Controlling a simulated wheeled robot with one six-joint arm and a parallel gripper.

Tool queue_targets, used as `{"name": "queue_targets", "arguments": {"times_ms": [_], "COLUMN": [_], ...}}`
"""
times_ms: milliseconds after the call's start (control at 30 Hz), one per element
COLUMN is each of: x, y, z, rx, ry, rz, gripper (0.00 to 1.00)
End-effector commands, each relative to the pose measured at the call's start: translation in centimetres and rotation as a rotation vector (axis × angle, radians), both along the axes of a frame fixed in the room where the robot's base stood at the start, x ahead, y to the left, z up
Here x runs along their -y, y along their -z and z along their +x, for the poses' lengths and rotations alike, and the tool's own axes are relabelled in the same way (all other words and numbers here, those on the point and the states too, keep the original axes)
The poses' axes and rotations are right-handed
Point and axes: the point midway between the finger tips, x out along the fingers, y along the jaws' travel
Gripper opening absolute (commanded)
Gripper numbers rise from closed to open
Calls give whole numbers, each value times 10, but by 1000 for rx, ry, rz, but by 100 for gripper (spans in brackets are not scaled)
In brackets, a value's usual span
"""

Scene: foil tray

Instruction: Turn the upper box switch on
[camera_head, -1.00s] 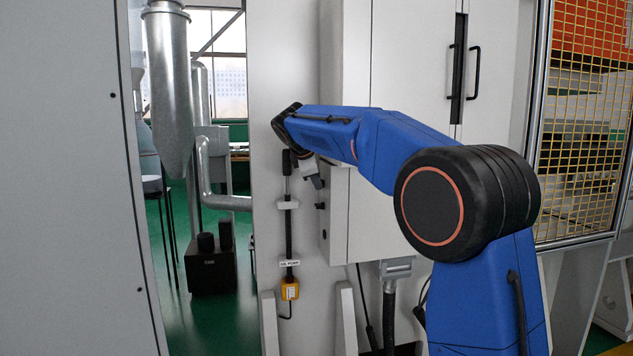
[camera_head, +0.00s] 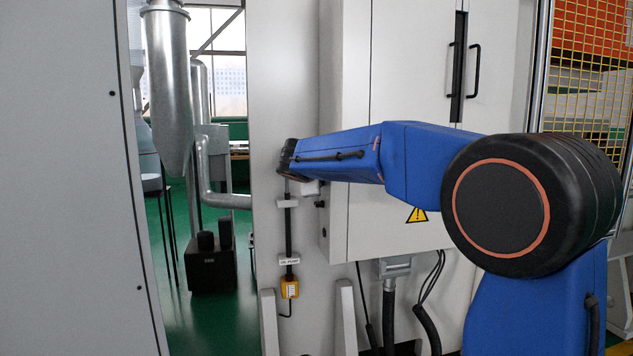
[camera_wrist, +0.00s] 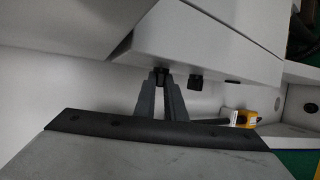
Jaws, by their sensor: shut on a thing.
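The white box (camera_head: 345,120) is a tall cabinet on the wall. In the wrist view its pale underside-looking face (camera_wrist: 205,40) carries small black fittings. My gripper (camera_wrist: 161,79) is shut on the upper box switch (camera_wrist: 160,72), a small black knob; the fingertips cover part of it. A second black knob (camera_wrist: 195,82) sits apart to the right of the fingers. In the head view, knobs show on the cabinet's side at one (camera_head: 320,204) and a lower one (camera_head: 323,232). There my arm hides the gripped switch and most of the gripper. The switch's setting cannot be told.
A black rod in wall brackets (camera_head: 288,225) runs down left of the cabinet to a yellow box (camera_head: 290,288), which also shows in the wrist view (camera_wrist: 247,118). White posts (camera_head: 346,318) stand below. A grey panel (camera_head: 65,180) fills the left; an open gap lies beside it.

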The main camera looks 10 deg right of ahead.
Motion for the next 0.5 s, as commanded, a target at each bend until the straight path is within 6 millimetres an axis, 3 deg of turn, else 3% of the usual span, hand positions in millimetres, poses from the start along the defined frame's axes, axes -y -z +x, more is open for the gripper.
{"name": "queue_targets", "arguments": {"times_ms": [500], "x": [0], "y": [9], "z": [-2], "rx": [273], "ry": [0], "rz": [-4], "gripper": [0]}}
